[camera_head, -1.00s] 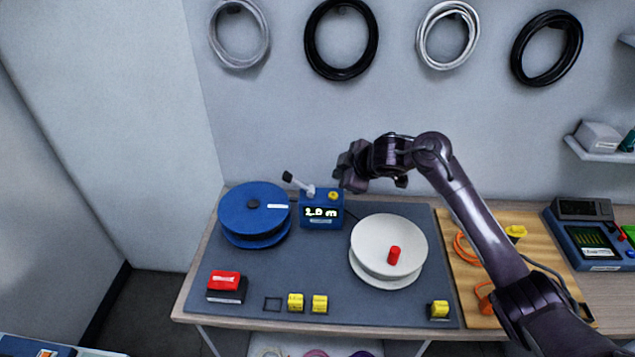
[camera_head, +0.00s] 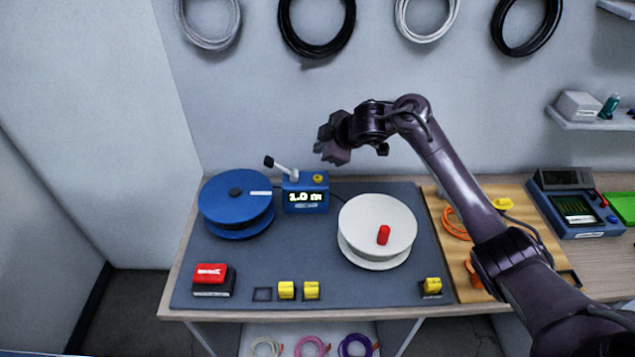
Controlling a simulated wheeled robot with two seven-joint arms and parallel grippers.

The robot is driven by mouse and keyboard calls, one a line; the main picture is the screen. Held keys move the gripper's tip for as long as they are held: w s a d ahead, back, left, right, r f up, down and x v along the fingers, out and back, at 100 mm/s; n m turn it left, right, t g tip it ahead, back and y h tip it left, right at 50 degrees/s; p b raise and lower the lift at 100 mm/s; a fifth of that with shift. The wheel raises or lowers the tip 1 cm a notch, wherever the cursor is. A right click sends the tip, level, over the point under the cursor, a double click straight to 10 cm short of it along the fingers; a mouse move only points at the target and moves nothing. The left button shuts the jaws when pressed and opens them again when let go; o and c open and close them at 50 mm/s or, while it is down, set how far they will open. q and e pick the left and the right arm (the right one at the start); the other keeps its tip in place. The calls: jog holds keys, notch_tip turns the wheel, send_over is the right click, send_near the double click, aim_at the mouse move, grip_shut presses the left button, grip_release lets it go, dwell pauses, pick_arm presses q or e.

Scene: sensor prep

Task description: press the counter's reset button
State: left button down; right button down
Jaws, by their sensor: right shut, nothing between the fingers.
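The counter (camera_head: 305,200) is a small blue box at the back of the grey mat, between the blue spool and the white spool. Its display appears to read 1.0 m. A yellow button (camera_head: 318,178) sits on its top at the right, and a lever with a black knob (camera_head: 281,167) sticks up at its left. My right gripper (camera_head: 329,143) is shut and empty. In the picture it shows above the yellow button, apart from it; the exact height is hard to tell. My left gripper is out of view.
The blue spool (camera_head: 237,205) stands left of the counter. The white spool (camera_head: 360,222), with a red peg (camera_head: 383,235), stands to the right. A red-topped block (camera_head: 213,280) and yellow blocks (camera_head: 311,290) lie along the front of the mat (camera_head: 240,262).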

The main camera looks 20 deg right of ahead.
jog(key=b, duration=0.4)
send_over(321, 180)
notch_tip(321, 180, down, 4)
jog(key=shift+f, duration=0.15)
jog(key=shift+f+b, duration=0.55)
jog(key=shift+f, duration=0.65)
dwell(0.6)
jog(key=shift+f, duration=0.4)
jog(key=shift+f, duration=0.5)
dwell(0.7)
jog(key=shift+r+p, duration=0.85)
jog(key=shift+r, duration=0.05)
